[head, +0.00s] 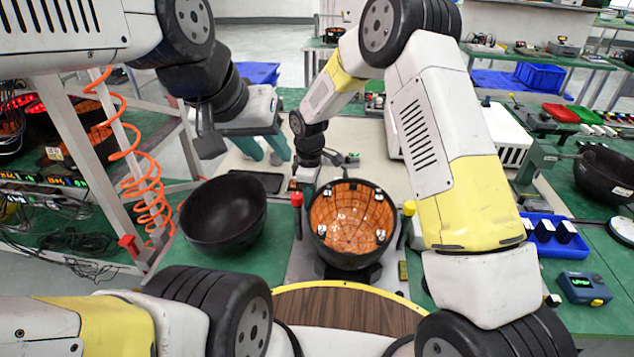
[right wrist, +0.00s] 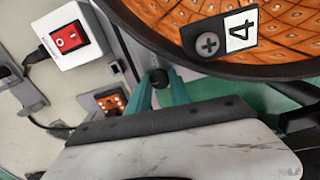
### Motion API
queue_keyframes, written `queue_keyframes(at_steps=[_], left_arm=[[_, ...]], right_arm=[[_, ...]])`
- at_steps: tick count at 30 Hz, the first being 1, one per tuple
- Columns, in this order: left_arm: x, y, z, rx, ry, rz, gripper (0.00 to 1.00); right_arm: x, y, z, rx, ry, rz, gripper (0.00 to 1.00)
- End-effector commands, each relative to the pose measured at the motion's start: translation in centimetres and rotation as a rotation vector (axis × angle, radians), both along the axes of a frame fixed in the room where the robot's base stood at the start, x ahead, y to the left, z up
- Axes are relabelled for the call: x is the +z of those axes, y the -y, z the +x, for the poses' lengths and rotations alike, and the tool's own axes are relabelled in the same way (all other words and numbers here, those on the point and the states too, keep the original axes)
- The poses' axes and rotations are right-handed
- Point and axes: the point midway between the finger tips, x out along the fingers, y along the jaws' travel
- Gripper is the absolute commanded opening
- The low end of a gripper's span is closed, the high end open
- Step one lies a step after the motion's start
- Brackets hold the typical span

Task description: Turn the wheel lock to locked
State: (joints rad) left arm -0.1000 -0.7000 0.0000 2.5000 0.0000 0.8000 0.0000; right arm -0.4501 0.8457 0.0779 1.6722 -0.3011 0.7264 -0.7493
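No part in view is plainly labelled as the wheel lock, and I see no lock marking. In the right wrist view, a small round black knob (right wrist: 159,77) sits below the rim of an orange-lined bowl (right wrist: 255,38). The teal fingers of my right gripper (right wrist: 161,86) stand on either side of this knob; I cannot tell whether they press on it. In the head view the bowl (head: 350,222) sits in the middle fixture, and my right gripper is mostly hidden behind its wrist. My left gripper (head: 262,148) is empty, its teal fingers apart, above the bench left of the fixture.
A red rocker switch (right wrist: 69,37) is beside the bowl. A red-topped lever (head: 297,199) and a yellow-topped lever (head: 408,208) flank the fixture. An empty black bowl (head: 223,213) lies left. A rack with an orange coiled hose (head: 150,190) stands at far left.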

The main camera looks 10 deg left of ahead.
Motion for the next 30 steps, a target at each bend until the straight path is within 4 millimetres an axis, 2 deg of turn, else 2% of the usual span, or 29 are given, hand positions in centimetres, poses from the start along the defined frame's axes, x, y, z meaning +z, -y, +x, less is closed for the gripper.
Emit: queue_keyframes(at_steps=[14, 20, 30], left_arm=[[0.00, 0.00, 0.00, 0.000, 0.000, 0.000, 0.36], [0.00, 0.00, 0.00, 0.000, 0.000, 0.000, 0.36], [0.00, 0.00, 0.00, 0.000, 0.000, 0.000, 0.36]], right_arm=[[0.05, 0.00, 0.03, -0.062, 0.001, 0.000, 0.00], [0.07, -0.01, 0.05, -0.193, 0.001, 0.001, 0.00], [0.09, 0.01, 0.07, -0.507, 0.002, 0.000, 0.00]])
